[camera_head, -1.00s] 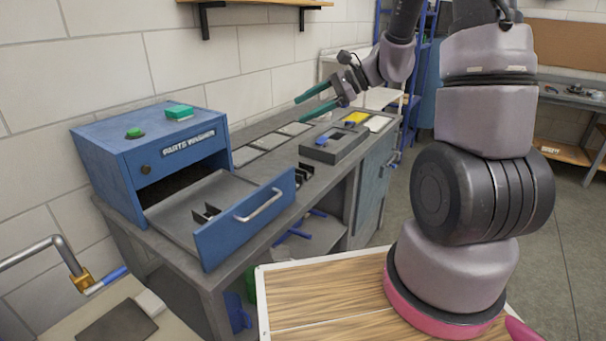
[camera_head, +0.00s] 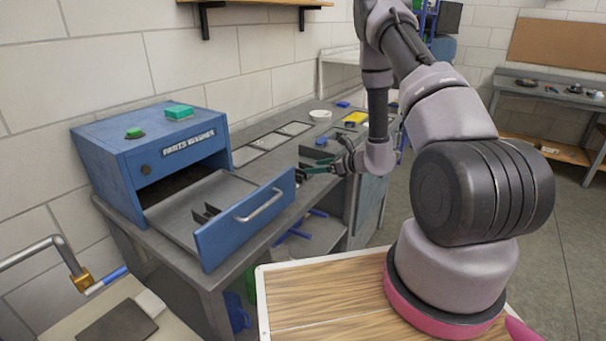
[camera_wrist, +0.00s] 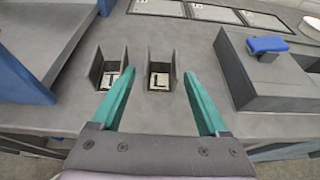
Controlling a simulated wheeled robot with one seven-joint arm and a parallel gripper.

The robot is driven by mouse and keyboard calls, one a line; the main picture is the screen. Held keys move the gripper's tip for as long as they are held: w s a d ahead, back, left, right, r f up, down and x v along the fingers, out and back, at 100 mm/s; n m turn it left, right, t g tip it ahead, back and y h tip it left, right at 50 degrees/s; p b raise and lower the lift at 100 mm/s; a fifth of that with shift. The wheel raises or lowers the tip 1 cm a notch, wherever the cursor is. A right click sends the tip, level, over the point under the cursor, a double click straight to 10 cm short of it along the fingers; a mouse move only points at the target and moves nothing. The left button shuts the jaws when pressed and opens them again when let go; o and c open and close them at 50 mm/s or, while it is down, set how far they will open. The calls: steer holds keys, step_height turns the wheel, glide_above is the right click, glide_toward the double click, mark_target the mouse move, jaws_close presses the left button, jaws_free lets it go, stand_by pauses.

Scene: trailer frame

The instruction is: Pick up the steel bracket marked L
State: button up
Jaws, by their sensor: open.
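The steel bracket marked L (camera_wrist: 158,78) stands on the grey bench top in the wrist view. It is a dark U-shaped piece with a white label at its base. A similar bracket (camera_wrist: 111,72) stands to its left; its label letter is hard to read. My gripper (camera_wrist: 160,76) is open and empty, its two green fingers spread either side of the L bracket in the picture. The left finger overlaps the gap between the brackets. I cannot tell the remaining height. In the head view my gripper (camera_head: 313,168) is low over the bench, partly hiding the brackets.
A blue parts washer (camera_head: 160,150) stands to the left with its drawer (camera_head: 245,222) pulled out, close to the brackets. A grey block fixture with a blue piece (camera_wrist: 267,45) is to the right. Flat framed panels (camera_wrist: 210,13) lie behind.

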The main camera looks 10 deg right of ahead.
mark_target(303, 166)
steer(key=x, duration=0.6)
steer(key=shift+w+a, duration=0.15)
steer(key=shift+w, duration=0.2)
steer(key=shift+r, duration=0.1)
jaws_close()
